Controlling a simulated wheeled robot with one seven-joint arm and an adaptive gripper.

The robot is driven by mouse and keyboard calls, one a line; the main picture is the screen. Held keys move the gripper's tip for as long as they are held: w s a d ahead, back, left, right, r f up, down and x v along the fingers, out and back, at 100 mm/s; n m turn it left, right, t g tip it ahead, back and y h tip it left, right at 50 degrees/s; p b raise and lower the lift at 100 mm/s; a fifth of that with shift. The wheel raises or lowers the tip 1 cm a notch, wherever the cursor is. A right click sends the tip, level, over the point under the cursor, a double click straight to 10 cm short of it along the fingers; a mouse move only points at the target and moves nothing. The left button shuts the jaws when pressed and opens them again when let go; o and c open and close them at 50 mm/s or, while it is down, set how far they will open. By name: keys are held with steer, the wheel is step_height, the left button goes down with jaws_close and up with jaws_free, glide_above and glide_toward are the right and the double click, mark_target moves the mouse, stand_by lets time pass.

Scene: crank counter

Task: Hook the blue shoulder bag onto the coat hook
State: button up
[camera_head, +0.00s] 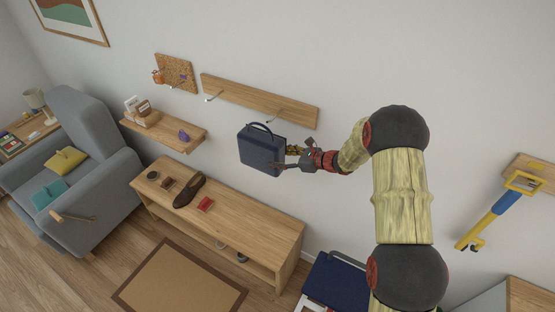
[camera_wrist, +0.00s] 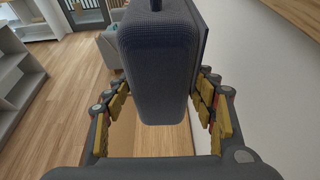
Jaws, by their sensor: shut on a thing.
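The dark blue shoulder bag (camera_head: 258,148) hangs upright in the air, with its handle loop standing up on top. My gripper (camera_head: 282,156) is shut on its right side. In the wrist view the bag (camera_wrist: 158,70) fills the middle, with the fingers of my gripper (camera_wrist: 160,92) on both its sides. The wooden coat rack (camera_head: 250,95) is on the wall above the bag, with a left hook (camera_head: 212,97) and a right hook (camera_head: 273,120). The handle appears just below and left of the right hook. I cannot tell its distance from the wall. The rack's hooks are not identifiable in the wrist view.
A wooden bench (camera_head: 262,222) with a brown shoe (camera_head: 189,191) and small items stands below. A shelf (camera_head: 165,133) and a cork board (camera_head: 176,72) are left of the rack. A grey armchair (camera_head: 85,130) is at far left. The wall around the bag looks free.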

steer(key=shift+w+d+f+p, duration=0.1)
steer(key=shift+w+d+p, duration=0.1)
steer(key=shift+w+d, duration=0.4)
steer(key=shift+w+d+p, duration=0.15)
steer(key=shift+w+d, duration=0.15)
steer(key=shift+w, duration=0.5)
